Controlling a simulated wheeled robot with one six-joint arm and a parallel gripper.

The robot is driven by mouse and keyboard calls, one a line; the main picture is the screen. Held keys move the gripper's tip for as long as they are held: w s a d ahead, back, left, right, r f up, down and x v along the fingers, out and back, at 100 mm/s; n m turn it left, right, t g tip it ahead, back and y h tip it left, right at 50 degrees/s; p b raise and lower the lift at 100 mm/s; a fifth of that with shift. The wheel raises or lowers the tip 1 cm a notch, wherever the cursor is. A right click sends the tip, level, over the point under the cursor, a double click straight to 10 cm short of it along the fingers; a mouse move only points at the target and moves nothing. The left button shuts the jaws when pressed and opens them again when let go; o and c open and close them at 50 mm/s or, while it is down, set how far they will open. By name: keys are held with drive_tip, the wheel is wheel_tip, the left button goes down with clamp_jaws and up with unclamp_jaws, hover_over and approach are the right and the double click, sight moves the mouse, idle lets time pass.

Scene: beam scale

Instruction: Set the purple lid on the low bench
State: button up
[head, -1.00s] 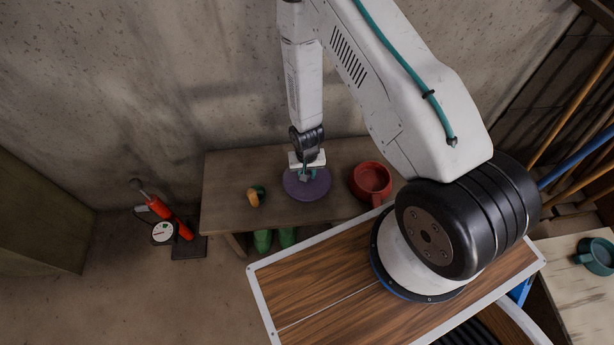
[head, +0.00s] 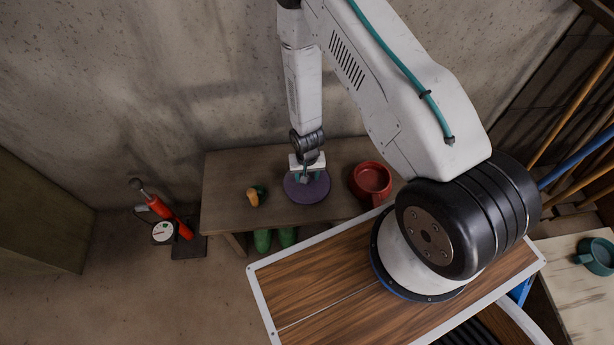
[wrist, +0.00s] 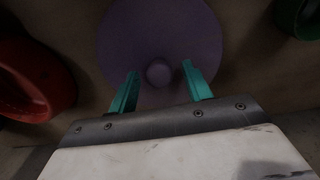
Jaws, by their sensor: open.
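The purple lid (head: 307,190) is a flat round disc with a round knob at its centre. In the wrist view the lid (wrist: 160,35) shows knob up, with the knob (wrist: 158,72) between my fingers. My gripper (head: 305,179) is over the lid, and it also shows in the wrist view (wrist: 160,82). Its teal fingers are open, one on each side of the knob, with a gap to it on both sides.
The red pot (head: 372,180) stands close to the right of the lid. Green boots (head: 263,240) stand under the bench. A red pump (head: 168,216) stands on the floor at left. The bench's left end is clear.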

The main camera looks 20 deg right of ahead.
wheel_tip(320, 180, up, 40)
drive_tip(key=s+d+n, duration=0.1)
drive_tip(key=n, duration=0.1)
drive_tip(key=s+d+r+n+t, duration=0.1)
drive_tip(key=s+d+r, duration=0.1)
drive_tip(key=s+r, duration=1.6)
drive_tip(key=s, duration=0.3)
drive_tip(key=shift+s+r+n, duration=0.25)
drive_tip(key=shift+r+n, duration=0.05)
